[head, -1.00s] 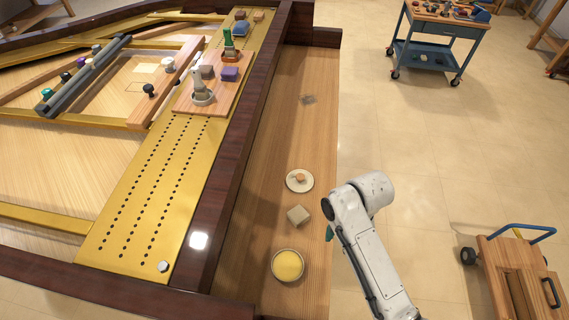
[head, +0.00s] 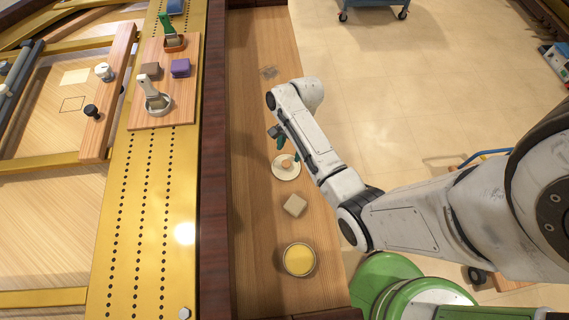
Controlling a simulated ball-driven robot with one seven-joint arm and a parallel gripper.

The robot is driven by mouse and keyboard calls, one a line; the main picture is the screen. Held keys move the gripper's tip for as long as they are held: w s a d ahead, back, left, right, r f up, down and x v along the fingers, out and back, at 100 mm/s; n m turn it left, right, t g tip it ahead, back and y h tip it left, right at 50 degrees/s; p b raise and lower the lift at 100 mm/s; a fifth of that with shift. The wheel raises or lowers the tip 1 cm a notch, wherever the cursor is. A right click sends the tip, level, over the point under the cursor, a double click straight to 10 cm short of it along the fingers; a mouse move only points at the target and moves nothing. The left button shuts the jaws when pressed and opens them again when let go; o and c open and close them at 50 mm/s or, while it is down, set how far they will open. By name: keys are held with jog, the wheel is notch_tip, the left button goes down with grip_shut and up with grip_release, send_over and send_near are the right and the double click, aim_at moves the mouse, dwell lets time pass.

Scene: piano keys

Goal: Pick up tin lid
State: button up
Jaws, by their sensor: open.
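The tin lid (head: 290,174) is a pale round disc with a small tan knob. It lies on the wooden ledge in the head view, above a grey-beige block and a round tin (head: 299,260) with yellow contents. My gripper (head: 278,137) shows as small dark green fingers just above the lid in the picture, with nothing seen between them. It is open. My arm comes in from the right and passes close beside the lid's right edge. The height of the fingers over the ledge is hard to tell.
The grey-beige block (head: 294,205) sits between lid and tin. A dark raised rail (head: 215,190) runs along the ledge's left side. Beyond it, a wooden board (head: 180,105) holds tools and blocks. The ledge (head: 262,110) is mostly bare above the lid.

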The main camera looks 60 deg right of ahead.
aim_at(286, 163)
jog(key=shift+p+x, duration=0.3)
jog(key=shift+x, duration=2.7)
jog(key=shift+d, duration=0.1)
jog(key=c, duration=1.1)
jog(key=shift+r, duration=0.15)
